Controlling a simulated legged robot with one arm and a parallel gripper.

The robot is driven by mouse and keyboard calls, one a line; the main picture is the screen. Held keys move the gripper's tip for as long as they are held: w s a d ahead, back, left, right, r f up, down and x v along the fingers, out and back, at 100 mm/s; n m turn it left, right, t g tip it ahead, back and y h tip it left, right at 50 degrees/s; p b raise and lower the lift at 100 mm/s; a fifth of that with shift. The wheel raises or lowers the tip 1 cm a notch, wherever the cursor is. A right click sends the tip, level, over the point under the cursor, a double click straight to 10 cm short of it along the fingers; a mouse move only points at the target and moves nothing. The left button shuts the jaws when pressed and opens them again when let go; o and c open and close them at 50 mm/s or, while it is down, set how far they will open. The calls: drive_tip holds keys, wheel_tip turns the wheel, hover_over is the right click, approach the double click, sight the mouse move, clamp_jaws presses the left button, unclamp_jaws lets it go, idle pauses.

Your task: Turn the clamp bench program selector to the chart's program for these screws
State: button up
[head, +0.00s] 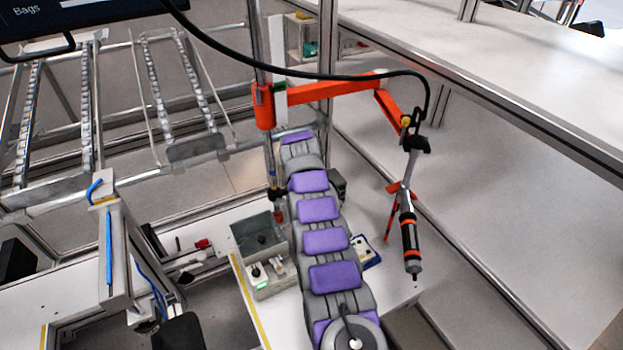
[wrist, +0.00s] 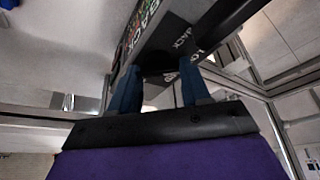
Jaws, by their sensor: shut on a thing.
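In the wrist view my gripper (wrist: 156,92) shows two blue fingers on a black bar, with a purple part below. The fingers are shut on a dark thing (wrist: 158,66) between them; I cannot tell if it is the selector. A dark panel (wrist: 178,36) with printed letters is behind it. In the head view a pale control box (head: 272,284) with a small black knob (head: 255,270) stands on the bench left of my arm. I cannot tell if this knob is the program selector. My gripper is not clearly visible there. No program chart can be read.
An orange jointed arm (head: 325,88) carries a hanging orange-and-black screwdriver (head: 410,238) right of my arm. A dark-topped box (head: 258,228) is behind the control box. A blue-edged tray (head: 372,254) lies to the right. Metal frame rails (head: 500,105) border the right side.

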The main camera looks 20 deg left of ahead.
drive_tip(key=p, duration=0.1)
drive_tip(key=m+p, duration=0.1)
drive_tip(key=p, duration=0.1)
drive_tip(key=shift+w+r, duration=0.1)
drive_tip(key=shift+r, duration=0.15)
drive_tip(key=shift+a+f+m+p, duration=0.2)
drive_tip(key=shift+m+p, duration=0.2)
drive_tip(key=shift+p, duration=0.15)
drive_tip(key=o, duration=0.7)
drive_tip(key=shift+h, duration=0.3)
drive_tip(key=shift+c, duration=0.2)
drive_tip(key=o, duration=0.4)
drive_tip(key=shift+a+f, duration=0.15)
drive_tip(key=shift+w, duration=0.1)
